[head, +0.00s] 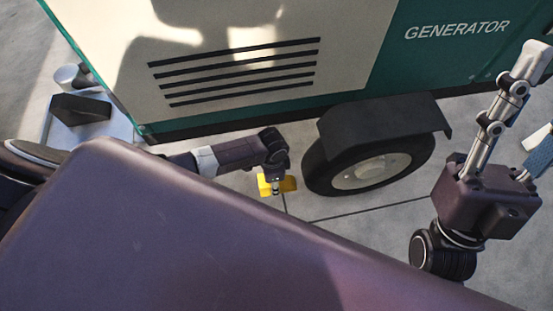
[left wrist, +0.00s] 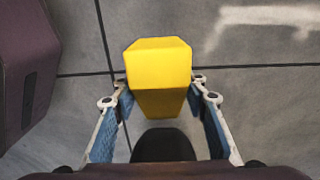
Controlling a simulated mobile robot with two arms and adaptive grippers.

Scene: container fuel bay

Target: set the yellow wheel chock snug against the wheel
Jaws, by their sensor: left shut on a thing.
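The yellow wheel chock (head: 289,184) is just left of the wheel (head: 313,172) in the head view. A narrow strip of floor seems to show between them; I cannot tell whether the chock rests on the floor. My left gripper (head: 276,186) is shut on the chock and partly covers it. In the left wrist view the chock (left wrist: 159,64) sits between the two blue-padded fingers of the left gripper (left wrist: 160,88); the wheel is not visible there. My right gripper (head: 538,108) is open and empty at the right edge, its fingers spread and partly cut off.
The green and cream generator (head: 240,85) stands behind the chock, with a black fender (head: 385,118) over the wheel. A dark block (head: 80,108) lies on a pale plate at the left. The concrete floor around the chock looks clear.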

